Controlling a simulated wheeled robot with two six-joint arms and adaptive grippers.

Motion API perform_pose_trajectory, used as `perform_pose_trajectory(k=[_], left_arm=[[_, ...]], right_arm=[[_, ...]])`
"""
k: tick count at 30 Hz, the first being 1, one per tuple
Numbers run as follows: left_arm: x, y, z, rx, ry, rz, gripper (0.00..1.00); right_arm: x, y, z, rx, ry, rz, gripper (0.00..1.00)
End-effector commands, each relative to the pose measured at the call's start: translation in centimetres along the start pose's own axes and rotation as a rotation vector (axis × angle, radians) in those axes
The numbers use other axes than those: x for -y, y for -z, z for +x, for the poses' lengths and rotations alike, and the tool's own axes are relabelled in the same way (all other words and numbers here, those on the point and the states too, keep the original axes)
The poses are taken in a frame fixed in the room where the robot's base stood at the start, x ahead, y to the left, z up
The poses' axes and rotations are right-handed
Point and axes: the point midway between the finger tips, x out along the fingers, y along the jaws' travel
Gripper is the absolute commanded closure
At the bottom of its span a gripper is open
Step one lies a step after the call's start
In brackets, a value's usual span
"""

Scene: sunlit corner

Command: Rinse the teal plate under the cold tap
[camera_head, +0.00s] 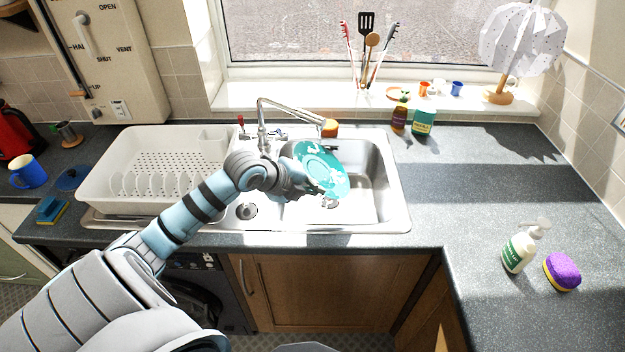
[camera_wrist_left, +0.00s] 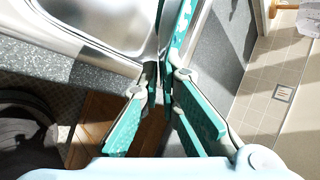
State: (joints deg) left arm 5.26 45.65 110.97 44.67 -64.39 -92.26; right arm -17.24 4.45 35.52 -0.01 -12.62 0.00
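The teal plate (camera_head: 322,172) is held tilted over the right-hand basin of the steel sink (camera_head: 388,190), with white patches on its face that could be foam or glare. My left gripper (camera_head: 314,188) is shut on the plate's near edge. In the left wrist view the fingers (camera_wrist_left: 160,88) close on the plate (camera_wrist_left: 181,32), seen nearly edge-on. The tap (camera_head: 262,128) stands behind the sink, its spout reaching right to just behind the plate. A red-topped tap handle (camera_head: 241,122) stands left of it. I cannot make out running water. My right gripper is not in view.
A white dish rack (camera_head: 150,150) fills the left drainer. An orange-brown sponge-like item (camera_head: 330,128) sits behind the sink near the spout. Bottles (camera_head: 424,122) stand at the back right. A soap dispenser (camera_head: 518,250) and purple sponge (camera_head: 562,270) are on the right worktop, otherwise largely clear.

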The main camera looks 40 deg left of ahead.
Motion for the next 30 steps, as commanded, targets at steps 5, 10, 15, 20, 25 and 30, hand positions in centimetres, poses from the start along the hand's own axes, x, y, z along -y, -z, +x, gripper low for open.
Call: perform_pose_trajectory(k=[5, 10, 15, 20, 25, 30], left_arm=[[0.2, -1.4, 1.5, -0.001, 0.004, -0.002, 1.00], [0.6, -3.3, 3.1, -0.001, 0.004, -0.001, 1.00], [0.8, -5.2, 5.1, 0.001, 0.005, 0.001, 1.00], [1.1, -6.9, 6.8, 0.000, 0.007, 0.001, 1.00], [1.6, -8.8, 8.4, 0.000, 0.006, 0.001, 1.00], [2.1, -10.2, 9.6, 0.000, 0.005, 0.001, 1.00]], right_arm=[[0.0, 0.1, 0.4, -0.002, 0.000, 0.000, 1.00], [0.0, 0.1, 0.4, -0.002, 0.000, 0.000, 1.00], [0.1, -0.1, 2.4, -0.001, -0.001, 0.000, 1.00], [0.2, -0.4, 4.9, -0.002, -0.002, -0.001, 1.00], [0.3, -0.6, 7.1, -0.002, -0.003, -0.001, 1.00], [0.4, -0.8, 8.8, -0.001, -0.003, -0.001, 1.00]])
